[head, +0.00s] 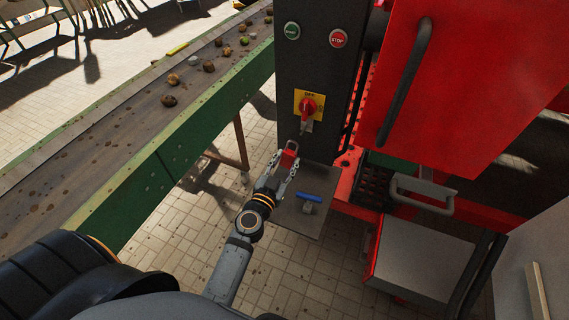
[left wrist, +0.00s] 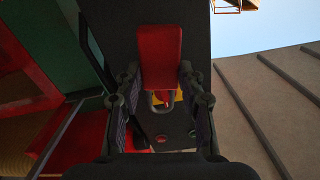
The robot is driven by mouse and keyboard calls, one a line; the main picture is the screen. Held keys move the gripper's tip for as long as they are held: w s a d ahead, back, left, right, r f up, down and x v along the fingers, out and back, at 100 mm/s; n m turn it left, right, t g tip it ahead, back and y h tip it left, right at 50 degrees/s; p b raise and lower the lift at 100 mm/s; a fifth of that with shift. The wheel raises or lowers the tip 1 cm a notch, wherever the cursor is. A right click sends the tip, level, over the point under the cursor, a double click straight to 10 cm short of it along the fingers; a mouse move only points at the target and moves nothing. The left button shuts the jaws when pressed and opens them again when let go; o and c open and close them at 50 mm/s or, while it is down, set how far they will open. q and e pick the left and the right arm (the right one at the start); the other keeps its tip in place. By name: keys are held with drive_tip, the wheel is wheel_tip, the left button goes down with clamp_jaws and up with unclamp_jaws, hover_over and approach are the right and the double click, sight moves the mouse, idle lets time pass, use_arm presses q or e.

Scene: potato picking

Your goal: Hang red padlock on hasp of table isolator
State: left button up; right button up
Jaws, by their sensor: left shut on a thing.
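My left gripper (head: 284,171) is shut on the red padlock (head: 288,157), holding it in front of the dark control cabinet. In the left wrist view the padlock (left wrist: 159,55) sits between the two fingers, its metal shackle (left wrist: 160,100) pointing toward the cabinet face. The isolator (head: 308,106) is a red rotary handle on a yellow plate with a grey hasp (head: 306,126) below it. In the head view the padlock is below the hasp, apparently apart from it. In the left wrist view the padlock partly hides the isolator. My right gripper is not in view.
A grey shelf (head: 283,219) below the cabinet (head: 285,72) holds a blue-handled object (head: 309,198). Green START (head: 292,30) and red STOP (head: 338,38) buttons sit above the isolator. A conveyor (head: 115,128) with potatoes is left; a red machine housing (head: 470,85) is right.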

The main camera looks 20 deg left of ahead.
use_arm(q)
drive_tip(key=shift+w+d, duration=0.1)
drive_tip(key=shift+w, duration=0.9)
drive_tip(key=w+f, duration=0.2)
drive_tip(key=w, duration=0.3)
drive_tip(key=shift+w+b, duration=0.35)
drive_tip(key=shift+b, duration=0.05)
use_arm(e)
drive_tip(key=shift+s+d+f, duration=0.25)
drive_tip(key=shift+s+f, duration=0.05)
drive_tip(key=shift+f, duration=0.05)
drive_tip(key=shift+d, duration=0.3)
use_arm(q)
drive_tip(key=o, duration=1.3)
drive_tip(key=shift+s, duration=0.1)
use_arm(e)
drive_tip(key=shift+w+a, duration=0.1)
